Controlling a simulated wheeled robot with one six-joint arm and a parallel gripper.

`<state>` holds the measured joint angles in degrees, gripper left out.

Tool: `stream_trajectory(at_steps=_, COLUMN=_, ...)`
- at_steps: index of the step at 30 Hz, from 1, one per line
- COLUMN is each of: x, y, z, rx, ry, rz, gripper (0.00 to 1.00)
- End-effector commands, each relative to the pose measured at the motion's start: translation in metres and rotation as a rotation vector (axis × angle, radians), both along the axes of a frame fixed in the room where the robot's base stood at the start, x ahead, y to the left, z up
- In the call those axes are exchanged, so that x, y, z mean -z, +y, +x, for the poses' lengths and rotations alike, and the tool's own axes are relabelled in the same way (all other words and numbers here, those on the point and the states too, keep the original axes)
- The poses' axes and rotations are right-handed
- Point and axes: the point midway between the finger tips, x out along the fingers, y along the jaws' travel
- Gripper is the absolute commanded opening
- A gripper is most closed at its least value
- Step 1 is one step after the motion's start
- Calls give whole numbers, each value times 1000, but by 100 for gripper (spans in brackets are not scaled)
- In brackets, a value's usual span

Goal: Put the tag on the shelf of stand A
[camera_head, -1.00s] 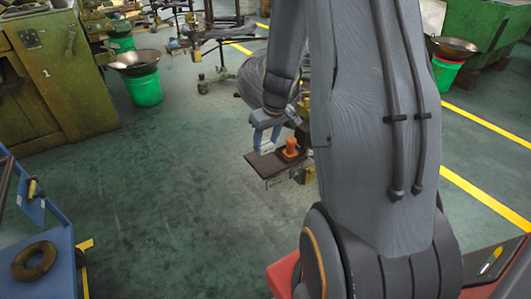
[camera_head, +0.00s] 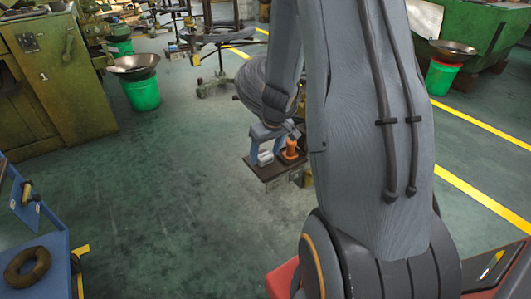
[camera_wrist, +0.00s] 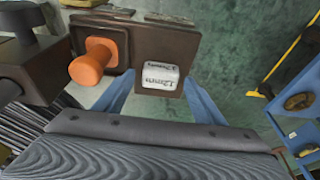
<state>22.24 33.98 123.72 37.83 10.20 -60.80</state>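In the head view the tag (camera_head: 265,158) also lies on the shelf (camera_head: 272,176), left of the orange knob (camera_head: 291,149). My gripper (camera_head: 266,146) is over the shelf, its blue fingers spread on either side of the tag. In the wrist view small gaps show between tag and fingers. The stand below the shelf is mostly hidden, and I cannot read its letter.
A blue cart (camera_head: 52,262) with a brown ring (camera_head: 27,266) stands at lower left. A green machine (camera_head: 62,85) and a green bucket with a metal pan (camera_head: 140,88) are at upper left. Open floor (camera_head: 170,190) lies between the cart and the shelf.

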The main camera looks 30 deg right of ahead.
Motion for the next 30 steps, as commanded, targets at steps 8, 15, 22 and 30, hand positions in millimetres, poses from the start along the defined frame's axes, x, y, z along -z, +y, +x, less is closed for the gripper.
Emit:
stream_trajectory(at_steps=8, x=-1, y=0, z=0, rx=0, ry=0, rz=0, gripper=63)
stream_trajectory(at_steps=15, x=-30, y=0, z=-6, rx=-1, ry=-3, rz=-1, gripper=63)
stream_trajectory(at_steps=22, x=-77, y=-1, z=-19, rx=0, ry=-4, rz=-2, gripper=63)
stream_trajectory(at_steps=30, x=-112, y=-1, z=-30, rx=0, ry=-2, rz=-1, gripper=63)
